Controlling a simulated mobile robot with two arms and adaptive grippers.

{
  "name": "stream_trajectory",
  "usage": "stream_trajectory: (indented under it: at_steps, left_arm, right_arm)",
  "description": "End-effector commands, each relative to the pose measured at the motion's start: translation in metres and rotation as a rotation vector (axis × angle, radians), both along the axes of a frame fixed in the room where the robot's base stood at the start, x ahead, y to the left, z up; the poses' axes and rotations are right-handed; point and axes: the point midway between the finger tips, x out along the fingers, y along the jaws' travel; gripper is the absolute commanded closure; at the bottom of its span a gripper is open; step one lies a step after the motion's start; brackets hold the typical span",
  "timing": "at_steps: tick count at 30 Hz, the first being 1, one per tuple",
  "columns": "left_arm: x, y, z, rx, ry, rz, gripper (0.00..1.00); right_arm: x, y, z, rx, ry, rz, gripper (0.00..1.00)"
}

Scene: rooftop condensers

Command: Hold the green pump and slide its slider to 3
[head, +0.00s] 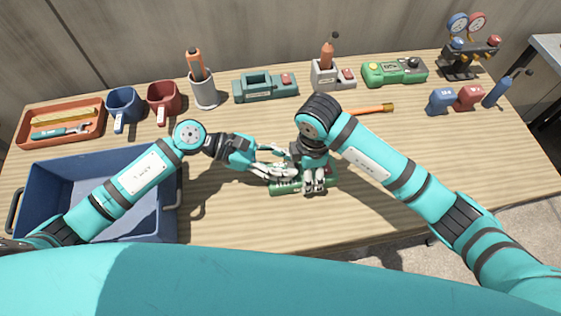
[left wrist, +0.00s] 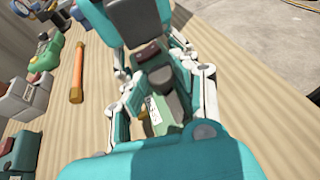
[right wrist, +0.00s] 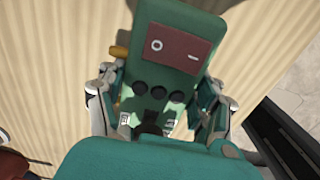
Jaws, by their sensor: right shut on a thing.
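The green pump (head: 290,187) lies on the table in front of me, partly hidden under both hands. In the right wrist view the pump (right wrist: 180,75) shows a dark red panel with white marks, a row of black knobs and small white labels. My right gripper (head: 315,181) points down, its fingers on both sides of the pump, shut on its body. My left gripper (head: 286,162) comes in from the left at the pump's left part, fingers apart. In the left wrist view a white scale on the pump (left wrist: 152,115) shows between them. The slider's setting cannot be read.
A blue bin (head: 95,165) stands at left, an orange tray (head: 60,138) behind it. Mugs, a grey holder (head: 205,92), a teal device (head: 262,95) and a green device (head: 382,80) line the back. An orange-handled tool (head: 368,111) lies behind my right arm. The right front table is clear.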

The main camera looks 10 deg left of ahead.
Motion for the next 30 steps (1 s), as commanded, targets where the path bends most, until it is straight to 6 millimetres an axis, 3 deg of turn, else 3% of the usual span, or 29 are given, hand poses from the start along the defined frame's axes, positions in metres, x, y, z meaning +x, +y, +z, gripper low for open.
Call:
stream_trajectory:
  at_steps: [1, 5, 16, 30]
  left_arm:
    - [0.0, 0.0, 0.0, 0.0, 0.0, 0.0, 0.64]
    - [0.0, 0.0, 0.0, -0.001, 0.0, 0.0, 0.49]
    - [0.0, 0.008, 0.003, 0.0, 0.001, 0.001, 0.49]
    - [-0.005, 0.091, 0.037, 0.003, 0.002, 0.001, 0.49]
  right_arm:
    - [-0.001, 0.002, 0.0, 0.004, 0.001, 0.003, 0.92]
    - [-0.001, 0.002, 0.0, 0.004, 0.001, 0.003, 0.92]
    - [0.0, 0.001, 0.0, 0.003, 0.001, 0.002, 0.92]
    - [0.0, 0.001, 0.0, 0.002, 0.0, 0.001, 0.92]
